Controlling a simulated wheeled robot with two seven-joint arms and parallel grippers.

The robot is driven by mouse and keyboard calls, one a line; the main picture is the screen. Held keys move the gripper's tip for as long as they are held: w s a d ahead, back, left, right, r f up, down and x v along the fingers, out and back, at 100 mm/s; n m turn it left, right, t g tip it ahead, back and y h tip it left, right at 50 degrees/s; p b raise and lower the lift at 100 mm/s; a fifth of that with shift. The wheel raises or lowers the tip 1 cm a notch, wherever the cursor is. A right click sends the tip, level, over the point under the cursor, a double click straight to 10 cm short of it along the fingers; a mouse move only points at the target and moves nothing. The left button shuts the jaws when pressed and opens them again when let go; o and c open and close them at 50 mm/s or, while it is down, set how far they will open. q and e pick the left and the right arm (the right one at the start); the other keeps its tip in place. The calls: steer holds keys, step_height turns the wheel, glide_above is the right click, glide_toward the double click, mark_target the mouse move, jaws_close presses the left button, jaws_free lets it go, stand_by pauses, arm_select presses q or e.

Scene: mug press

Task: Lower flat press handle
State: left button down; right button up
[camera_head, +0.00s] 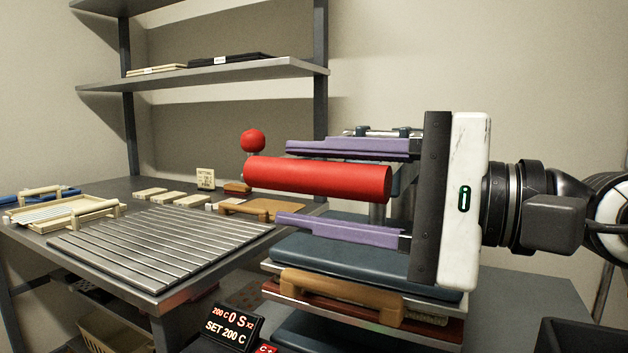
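The flat press handle is a thick red cylinder (318,180) lying nearly level in the middle of the view. My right gripper (284,183) comes in from the right, with one purple finger above the handle and one below it. The gripper is open. A clear gap shows between the handle and the lower finger; whether the upper finger touches it I cannot tell. The press (350,268) stands below, with dark blue padded plates and a tan handle (342,292) at its front. The gripper hides part of the press linkage. My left gripper is not in view.
A display (233,327) reads "SET 200 C". A red ball knob (253,140) rises behind the handle. A ribbed metal mat (160,242) and a wooden-handled tray (62,212) lie on the left table. Shelves (200,75) stand behind. A dark bin (582,338) is at lower right.

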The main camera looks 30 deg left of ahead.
arm_select(q)
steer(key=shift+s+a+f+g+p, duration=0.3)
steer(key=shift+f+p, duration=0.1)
steer(key=shift+p, duration=0.1)
arm_select(e)
steer(key=d, duration=1)
steer(key=shift+d, duration=0.2)
